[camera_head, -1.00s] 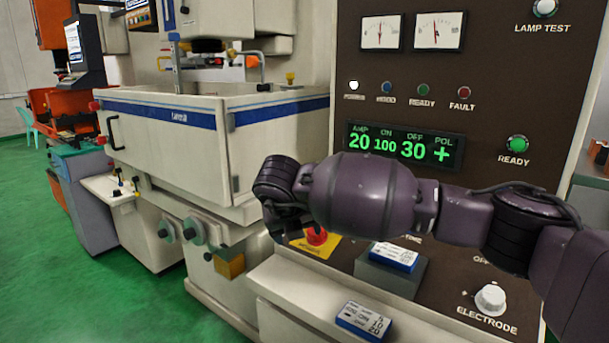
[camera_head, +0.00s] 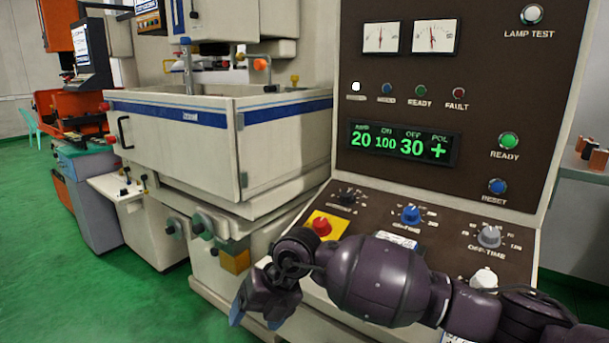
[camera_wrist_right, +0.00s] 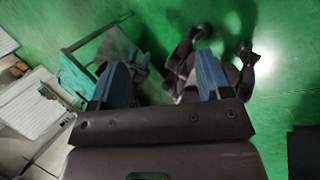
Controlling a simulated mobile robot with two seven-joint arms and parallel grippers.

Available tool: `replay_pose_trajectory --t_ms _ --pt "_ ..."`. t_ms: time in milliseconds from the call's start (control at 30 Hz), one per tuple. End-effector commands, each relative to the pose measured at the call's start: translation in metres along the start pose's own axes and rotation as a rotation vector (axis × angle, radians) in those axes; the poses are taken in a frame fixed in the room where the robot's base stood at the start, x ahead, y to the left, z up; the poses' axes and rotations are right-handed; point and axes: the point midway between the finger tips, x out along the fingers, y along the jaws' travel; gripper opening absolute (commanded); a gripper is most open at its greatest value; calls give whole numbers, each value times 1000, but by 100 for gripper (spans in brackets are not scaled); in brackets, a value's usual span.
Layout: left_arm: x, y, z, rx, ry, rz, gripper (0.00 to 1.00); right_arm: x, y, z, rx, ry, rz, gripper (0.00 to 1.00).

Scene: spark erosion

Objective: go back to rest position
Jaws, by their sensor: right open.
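My right gripper (camera_head: 256,312) hangs low in front of the control cabinet (camera_head: 555,55), below the red emergency button (camera_head: 322,226). Its blue-tipped fingers point down and stand apart. In the right wrist view the open gripper (camera_wrist_right: 161,80) has nothing between its fingers, with green floor (camera_wrist_right: 290,75) beyond. My right arm comes in from the lower right across the sloping control panel. It hides part of the panel's lower edge. My left gripper is in neither view.
The panel carries a blue knob (camera_head: 410,215), a grey knob (camera_head: 490,236) and a white knob (camera_head: 484,279), close to my right arm. The machine's tank (camera_head: 160,130) stands to the left. Green floor (camera_head: 60,250) lies open at the left.

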Motion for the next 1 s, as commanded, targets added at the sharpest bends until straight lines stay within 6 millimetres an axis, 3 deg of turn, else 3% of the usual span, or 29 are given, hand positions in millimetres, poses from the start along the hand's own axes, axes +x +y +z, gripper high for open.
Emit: replay_pose_trajectory --t_ms 67,200,367,533,767,1000 --pt "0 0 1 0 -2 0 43 15 12 -21 39 45 172 72" --pt "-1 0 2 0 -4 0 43 23 32 -45 122 78 462 72" --pt "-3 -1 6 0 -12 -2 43 17 44 -61 260 67 774 72" --pt "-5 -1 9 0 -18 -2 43 2 37 -67 451 1 1070 72" --pt "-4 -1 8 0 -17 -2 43 -19 -10 -69 783 -161 1388 72" --pt "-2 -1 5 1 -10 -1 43 -23 -97 -86 1203 -389 1589 72"
